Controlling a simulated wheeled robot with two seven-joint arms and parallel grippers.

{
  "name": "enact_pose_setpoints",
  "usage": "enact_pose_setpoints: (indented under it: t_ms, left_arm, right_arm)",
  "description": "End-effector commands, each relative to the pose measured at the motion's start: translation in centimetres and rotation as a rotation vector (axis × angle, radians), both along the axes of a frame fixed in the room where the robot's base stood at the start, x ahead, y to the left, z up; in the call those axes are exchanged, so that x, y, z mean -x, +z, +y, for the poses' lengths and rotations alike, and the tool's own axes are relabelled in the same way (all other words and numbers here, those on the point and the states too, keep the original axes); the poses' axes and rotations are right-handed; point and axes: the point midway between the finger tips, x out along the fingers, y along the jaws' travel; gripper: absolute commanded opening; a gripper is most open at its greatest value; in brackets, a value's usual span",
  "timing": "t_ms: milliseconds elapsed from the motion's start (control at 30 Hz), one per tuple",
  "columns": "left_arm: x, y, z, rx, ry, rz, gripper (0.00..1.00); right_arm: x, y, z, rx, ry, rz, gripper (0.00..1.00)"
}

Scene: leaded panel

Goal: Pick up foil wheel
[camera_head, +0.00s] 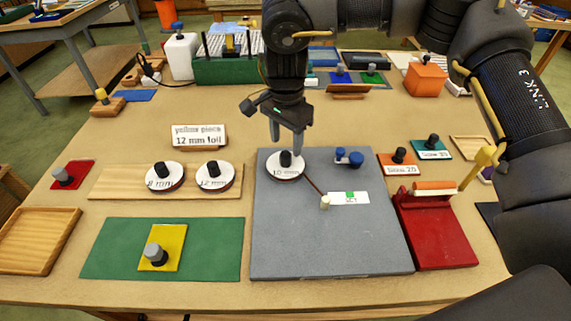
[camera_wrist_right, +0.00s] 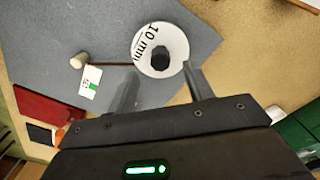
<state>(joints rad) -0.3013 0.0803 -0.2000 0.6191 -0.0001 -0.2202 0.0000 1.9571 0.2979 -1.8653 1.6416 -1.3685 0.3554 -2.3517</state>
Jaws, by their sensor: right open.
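Three white foil wheels with black knobs show in the head view. The 8 mm wheel (camera_head: 165,177) and the 12 mm wheel (camera_head: 214,176) sit on a wooden board (camera_head: 110,182). The 10 mm wheel (camera_head: 287,172) lies on the grey mat (camera_head: 300,240) and also shows in the right wrist view (camera_wrist_right: 148,38). My right gripper (camera_head: 286,134) hangs over the 10 mm wheel, fingers down. In the wrist view its open fingers (camera_wrist_right: 163,87) point toward that wheel's knob (camera_wrist_right: 160,58), with nothing between the tips. My left gripper is out of view.
A sign (camera_head: 199,137) reads "yellow piece 12 mm foil". A yellow piece (camera_head: 170,236) with a grey knob lies on a green mat (camera_head: 110,248). A cream peg (camera_head: 325,202) and a red stand (camera_head: 440,238) are to the right. A wooden tray (camera_head: 35,240) is at left.

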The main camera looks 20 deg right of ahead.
Motion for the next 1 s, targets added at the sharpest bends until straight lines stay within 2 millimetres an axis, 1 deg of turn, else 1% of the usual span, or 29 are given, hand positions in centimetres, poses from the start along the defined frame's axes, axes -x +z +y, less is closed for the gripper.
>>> enact_pose_setpoints:
  t_ms: [67,133,267,300,400,500,700,1000]
  left_arm:
    - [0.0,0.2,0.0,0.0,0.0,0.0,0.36]
    - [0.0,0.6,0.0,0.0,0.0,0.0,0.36]
    - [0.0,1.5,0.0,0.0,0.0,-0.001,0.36]
    - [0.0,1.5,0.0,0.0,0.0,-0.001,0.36]
    - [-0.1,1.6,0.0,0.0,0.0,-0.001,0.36]
    - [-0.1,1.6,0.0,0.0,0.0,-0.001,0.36]
    - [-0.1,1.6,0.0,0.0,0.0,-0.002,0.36]
    - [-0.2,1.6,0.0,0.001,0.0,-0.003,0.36]
  right_arm:
    - [0.0,-0.3,0.0,0.001,0.0,0.001,0.52]
    - [0.0,-1.0,0.0,0.003,0.0,0.003,0.52]
    - [0.1,-3.0,0.0,0.002,0.001,0.005,0.52]
    - [0.0,-3.6,0.1,0.002,0.001,0.003,0.52]
    - [0.0,-4.7,0.1,0.001,0.0,0.002,0.52]
    - [-0.1,-5.1,0.1,0.001,0.0,-0.001,0.52]
    - [-0.1,-5.2,0.1,0.001,0.0,-0.001,0.52]
    - [-0.1,-5.2,0.1,0.0,0.0,0.0,0.13]
